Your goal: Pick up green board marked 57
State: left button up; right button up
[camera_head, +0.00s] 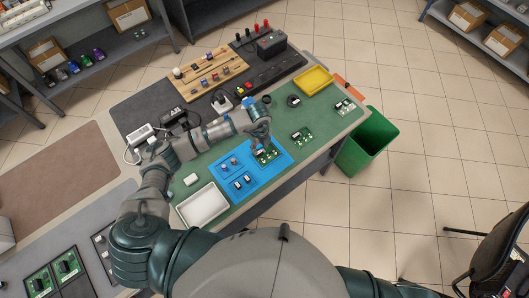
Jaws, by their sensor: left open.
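My left gripper (265,143) is open and points down over the blue mat (232,187) on the workbench. A small green board (268,156) lies at the mat's upper right part, right at my left fingertips and partly covered by them. I cannot tell whether the fingers touch it. Another green board (302,136) lies on the green bench top to the right of the mat, and one more (345,106) lies near the bench's right corner. All are too small to read, so I cannot tell which is marked 57. My right gripper is out of view.
A white tray (184,213) stands left of the mat, with a yellow tray (314,80) at the far right. Small parts (242,181) lie on the mat. A green bin (384,138) stands beyond the bench's right edge. A black device (270,44) stands at the back.

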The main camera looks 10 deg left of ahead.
aim_at(260, 153)
pick_arm(q)
notch_tip(260, 153, down, 5)
jog(key=shift+s+f+p, duration=0.1)
jog(key=shift+p, duration=0.25)
grip_shut()
